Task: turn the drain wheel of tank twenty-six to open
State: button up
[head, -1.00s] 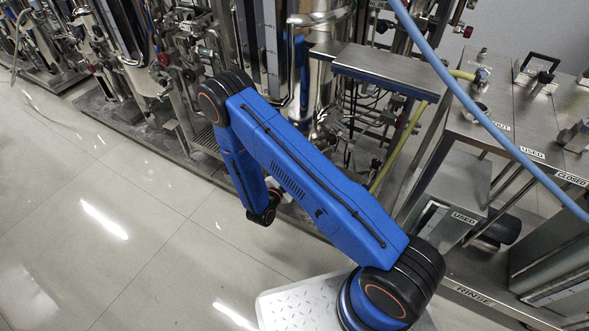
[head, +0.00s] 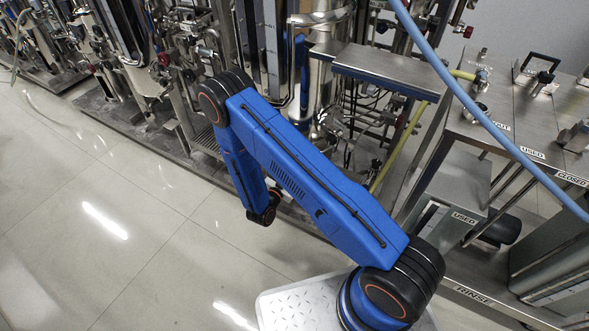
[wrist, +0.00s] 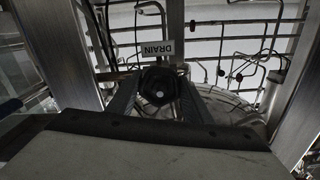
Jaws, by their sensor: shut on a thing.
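I cannot read a tank number or the wheel's open mark.
Thin pipes and metal posts (wrist: 172,25) surround the wheel closely. A steel vessel (head: 322,90) stands behind my arm. A steel bench (head: 540,110) with USED and CLOSED labels is on the right, with a blue hose (head: 462,95) crossing before it. The tiled floor (head: 90,230) at left is clear.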

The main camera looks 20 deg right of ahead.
dwell(0.3)
jog(key=o, duration=1)
jog(key=shift+s+a, duration=0.1)
jog(key=shift+a, duration=0.05)
jog(key=v, duration=1.7)
jog(key=shift+s, duration=0.1)
jog(key=shift+a, duration=0.15)
